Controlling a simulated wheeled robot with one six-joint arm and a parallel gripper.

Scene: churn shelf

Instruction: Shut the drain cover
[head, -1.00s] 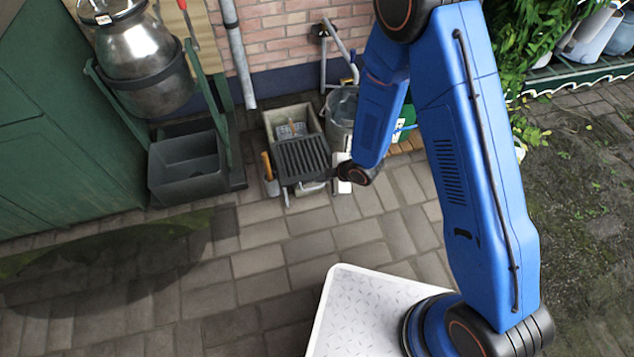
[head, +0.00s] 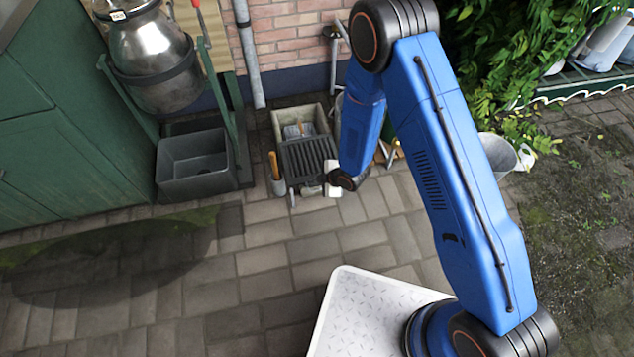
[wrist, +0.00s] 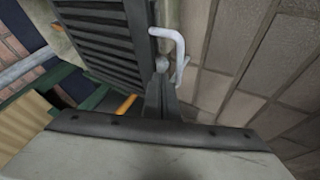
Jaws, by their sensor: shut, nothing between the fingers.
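The drain cover (head: 308,158) is a dark slatted grate at the front of a pale concrete basin (head: 277,124). The back of the basin is uncovered, and the cover looks tilted; its exact angle is hard to tell. In the wrist view the cover (wrist: 100,38) fills the upper left, with a white bent bar (wrist: 181,52) at its right edge. My gripper (wrist: 161,68) is shut and empty, its tips close to that edge and bar; I cannot tell whether they touch. In the head view my gripper is small beside the cover's right side, partly hidden by my arm.
A grey tub (head: 195,165) and a metal churn (head: 152,60) on a green stand are to the left. An orange-handled tool (head: 274,165) stands by the basin's left side. A bucket (head: 497,153) is at the right. The paving in front is clear.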

